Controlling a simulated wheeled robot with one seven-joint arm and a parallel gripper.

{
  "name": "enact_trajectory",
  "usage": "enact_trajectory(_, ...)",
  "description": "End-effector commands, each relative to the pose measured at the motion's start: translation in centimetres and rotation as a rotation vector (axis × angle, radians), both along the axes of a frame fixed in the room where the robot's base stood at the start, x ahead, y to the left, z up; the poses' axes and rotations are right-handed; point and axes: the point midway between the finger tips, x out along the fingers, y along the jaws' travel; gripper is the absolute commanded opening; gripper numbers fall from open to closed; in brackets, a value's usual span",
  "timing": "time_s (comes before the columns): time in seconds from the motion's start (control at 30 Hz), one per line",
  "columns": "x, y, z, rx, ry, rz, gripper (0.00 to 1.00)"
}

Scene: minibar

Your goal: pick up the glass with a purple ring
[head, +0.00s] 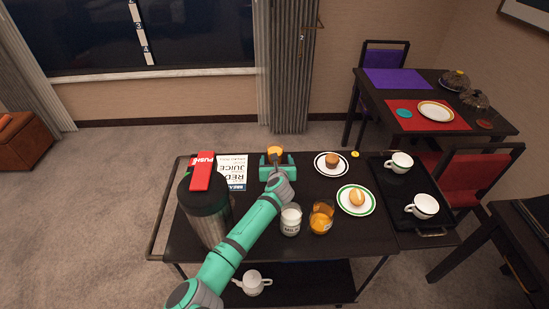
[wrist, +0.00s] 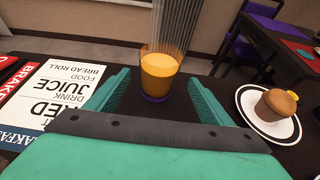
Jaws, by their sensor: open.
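The glass with a purple ring (wrist: 160,70) stands upright on the dark cart top and holds orange juice. Its purple ring shows low at its base in the wrist view. In the head view the glass (head: 275,151) is at the cart's far side, partly hidden by my gripper (head: 277,162). My green gripper (wrist: 157,92) is open, with one finger to the left of the glass and one to the right. The glass is ahead of the palm, around the fingertips, and I see no finger touching it.
A milk glass (head: 291,220) and another juice glass (head: 321,218) stand nearer on the cart. A plate with a muffin (head: 331,161) is to the right; a bread roll plate (head: 356,200) is nearer. A menu card (head: 231,172) and a large flask (head: 207,215) are left.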

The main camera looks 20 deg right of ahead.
Motion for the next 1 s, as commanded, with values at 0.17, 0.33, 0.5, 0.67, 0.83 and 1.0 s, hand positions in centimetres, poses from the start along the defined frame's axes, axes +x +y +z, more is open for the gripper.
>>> enact_trajectory(0.17, 1.4, -0.2, -0.3, 0.000, 0.000, 0.001, 0.75)
enact_trajectory(0.33, 3.4, -0.7, -0.9, 0.000, 0.000, 0.000, 0.75)
enact_trajectory(0.5, 4.6, -1.0, -1.3, -0.002, 0.001, 0.001, 0.75)
enact_trajectory(0.67, 4.9, -1.1, -1.5, -0.002, 0.001, 0.001, 0.75)
enact_trajectory(0.83, 4.9, -1.1, -1.5, -0.002, 0.001, 0.001, 0.75)
enact_trajectory(1.0, 4.9, -1.0, -1.5, -0.002, 0.001, 0.001, 0.34)
